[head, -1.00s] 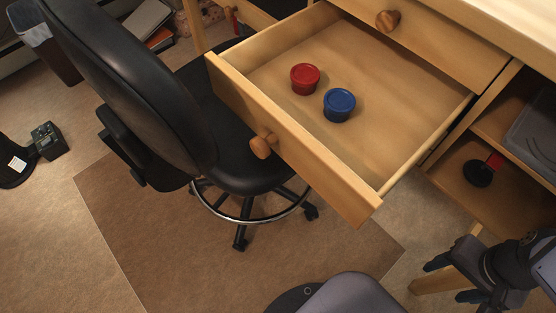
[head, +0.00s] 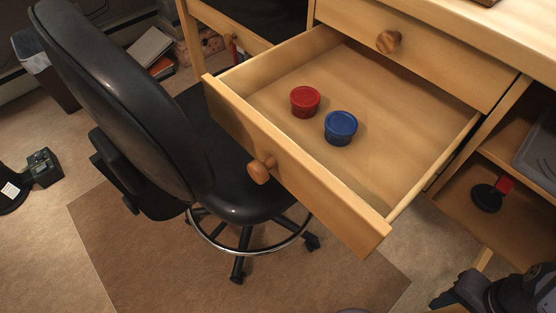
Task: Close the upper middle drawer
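A light wood drawer (head: 318,190) with a round wooden knob (head: 261,170) is pulled far out of the desk. A red lidded tub (head: 305,101) and a blue lidded tub (head: 340,127) stand inside it. Above it, another drawer front (head: 440,58) with its own round knob (head: 389,41) sits flush in the desk. My gripper (head: 446,300) is at the bottom right corner, dark and partly cut off by the picture edge. It is well apart from the open drawer and its knob. Its finger opening is not clear.
A black office chair (head: 130,110) stands left of the open drawer, its seat partly under the drawer. An open shelf at right holds a dark round object with a red part (head: 488,197) and a grey tray (head: 538,150).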

